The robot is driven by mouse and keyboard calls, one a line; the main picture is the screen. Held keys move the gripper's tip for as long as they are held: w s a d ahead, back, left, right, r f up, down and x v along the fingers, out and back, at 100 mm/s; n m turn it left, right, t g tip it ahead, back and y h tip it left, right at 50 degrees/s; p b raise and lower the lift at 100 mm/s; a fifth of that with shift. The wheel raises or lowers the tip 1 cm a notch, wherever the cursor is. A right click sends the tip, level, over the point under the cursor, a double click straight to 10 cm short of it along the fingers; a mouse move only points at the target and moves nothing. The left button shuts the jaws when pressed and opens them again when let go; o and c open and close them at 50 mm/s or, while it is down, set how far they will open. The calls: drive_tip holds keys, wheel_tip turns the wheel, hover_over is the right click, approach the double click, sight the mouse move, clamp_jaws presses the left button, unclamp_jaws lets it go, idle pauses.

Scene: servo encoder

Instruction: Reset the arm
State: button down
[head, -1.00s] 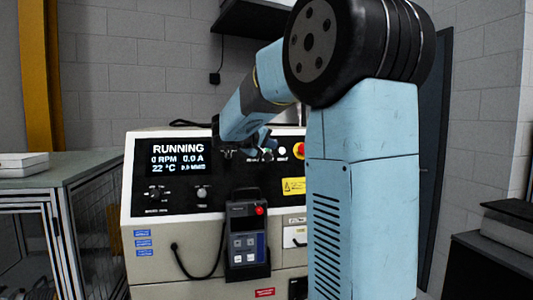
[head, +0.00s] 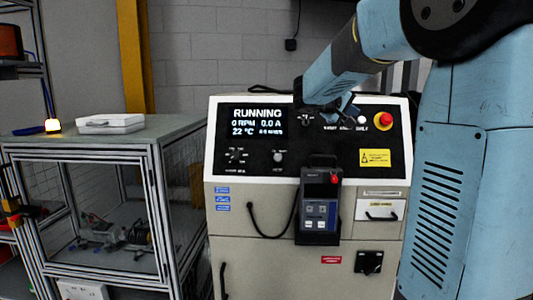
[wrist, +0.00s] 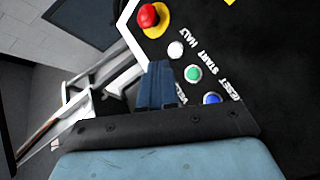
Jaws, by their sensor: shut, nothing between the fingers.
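My gripper (head: 347,101) is shut and empty in front of the upper right of the control panel (head: 300,160). In the wrist view its blue fingers (wrist: 157,84) lie together beside a row of buttons. There I see a red button (wrist: 148,15) on a yellow base, a white button (wrist: 176,50), a green button (wrist: 193,74) and a blue button (wrist: 211,98). Labels read HALT, START and RESET. I cannot tell whether the fingertips touch the panel. The display (head: 257,121) reads RUNNING, 0 RPM, 0.0 A, 22 °C.
A handheld pendant (head: 320,205) hangs on the cabinet front with a cable to its left. A framed enclosure (head: 100,215) with a white case (head: 110,124) on top stands left of the cabinet. Floor room is hidden.

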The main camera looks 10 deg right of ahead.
drive_tip(key=s+a+f+y, duration=0.4)
drive_tip(key=s+a+f, duration=0.1)
drive_tip(key=s, duration=0.5)
drive_tip(key=s+a+f+g+y, duration=0.1)
drive_tip(key=s+a+f+y, duration=0.4)
drive_tip(key=s+a, duration=0.3)
drive_tip(key=s+a+f+y, duration=0.4)
drive_tip(key=s+a+f, duration=0.2)
drive_tip(key=s, duration=0.7)
drive_tip(key=shift+s+a+f+m+y, duration=0.2)
drive_tip(key=shift+a+f+m+y, duration=0.15)
drive_tip(key=shift+f, duration=0.35)
drive_tip(key=c, duration=1.9)
unclamp_jaws()
